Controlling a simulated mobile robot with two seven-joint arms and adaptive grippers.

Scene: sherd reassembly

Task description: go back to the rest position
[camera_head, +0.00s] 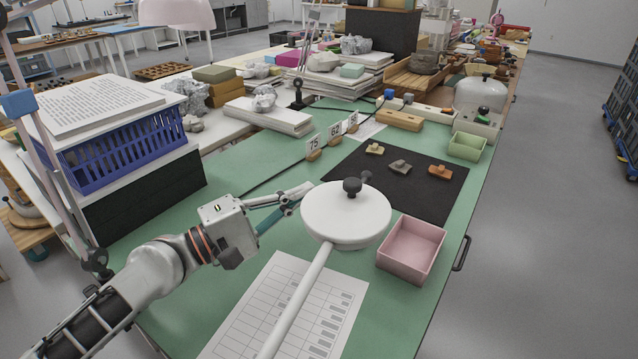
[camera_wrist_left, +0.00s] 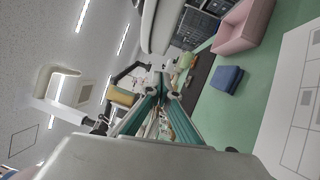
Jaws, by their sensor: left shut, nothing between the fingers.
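My left gripper (camera_head: 308,188) reaches in from the left over the green bench top, its fingers together with nothing between them. In the left wrist view its two fingers (camera_wrist_left: 163,92) meet at their tips. The gripper is left of a round white lamp head (camera_head: 345,225) in the head view. Three small sherds, a yellowish one (camera_head: 375,149), a grey one (camera_head: 400,166) and an orange one (camera_head: 440,171), lie on a black mat (camera_head: 345,162), apart from the gripper. My right gripper is in neither view.
A pink tray (camera_head: 411,249) stands right of the lamp head, a green tray (camera_head: 467,146) behind it. A printed sheet (camera_head: 255,310) lies in front. A blue basket (camera_head: 120,155) stands left. A blue block (camera_wrist_left: 227,78) shows in the wrist view. Number cards (camera_head: 334,131) stand behind the gripper.

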